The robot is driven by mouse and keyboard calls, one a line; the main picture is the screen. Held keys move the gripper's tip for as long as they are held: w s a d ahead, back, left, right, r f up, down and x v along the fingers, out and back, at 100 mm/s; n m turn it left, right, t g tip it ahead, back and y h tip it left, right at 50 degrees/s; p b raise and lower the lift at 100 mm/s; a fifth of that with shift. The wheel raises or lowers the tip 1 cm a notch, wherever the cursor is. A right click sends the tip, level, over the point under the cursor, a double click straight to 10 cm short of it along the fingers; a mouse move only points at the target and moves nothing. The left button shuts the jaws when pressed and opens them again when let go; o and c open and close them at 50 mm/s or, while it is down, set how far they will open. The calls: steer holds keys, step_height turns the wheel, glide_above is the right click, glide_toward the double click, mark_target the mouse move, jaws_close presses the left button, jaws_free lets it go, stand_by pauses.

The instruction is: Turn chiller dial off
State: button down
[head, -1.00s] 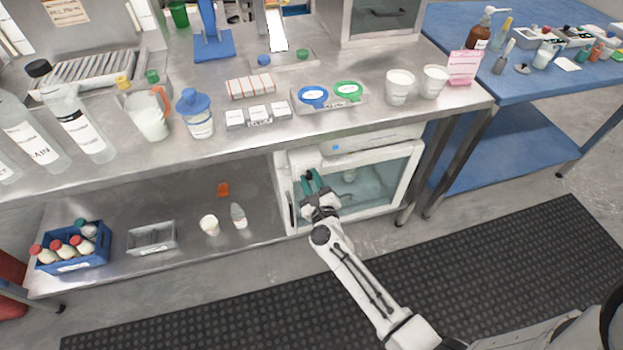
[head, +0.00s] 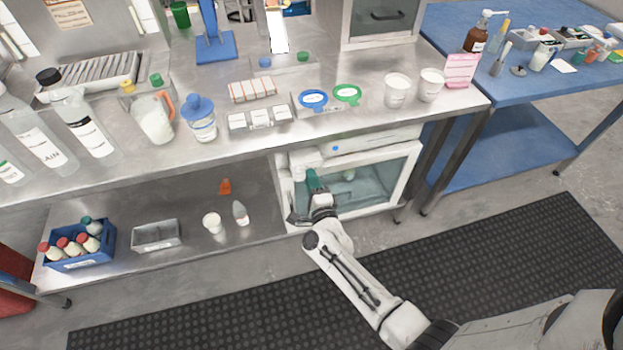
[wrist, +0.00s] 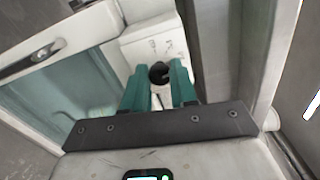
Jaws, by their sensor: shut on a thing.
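The chiller (head: 375,165) is a white cabinet with a glass door under the steel bench in the head view. Its dark dial (wrist: 160,74) shows in the wrist view, on a white panel with small markings (wrist: 150,48). My gripper (wrist: 160,82) has green fingers on both sides of the dial and is shut on it. In the head view my gripper (head: 313,182) is at the chiller's upper left front; the dial is hidden there. The markings are too small to read.
The bench top (head: 330,132) is just above my gripper. The chiller's door handle (wrist: 30,58) is at upper left in the wrist view. A small bottle (head: 241,212) and a white cup (head: 212,222) stand on the lower shelf to the left. A black mat (head: 480,255) covers the floor.

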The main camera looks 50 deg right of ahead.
steer(key=shift+a+f+n+p, duration=0.1)
steer(key=shift+n+p, duration=2.15)
steer(key=shift+n, duration=6.05)
steer(key=c, duration=0.9)
jaws_free()
steer(key=p+v, duration=0.2)
steer(key=v, duration=0.8)
steer(key=shift+s+a, duration=0.2)
steer(key=shift+s, duration=0.15)
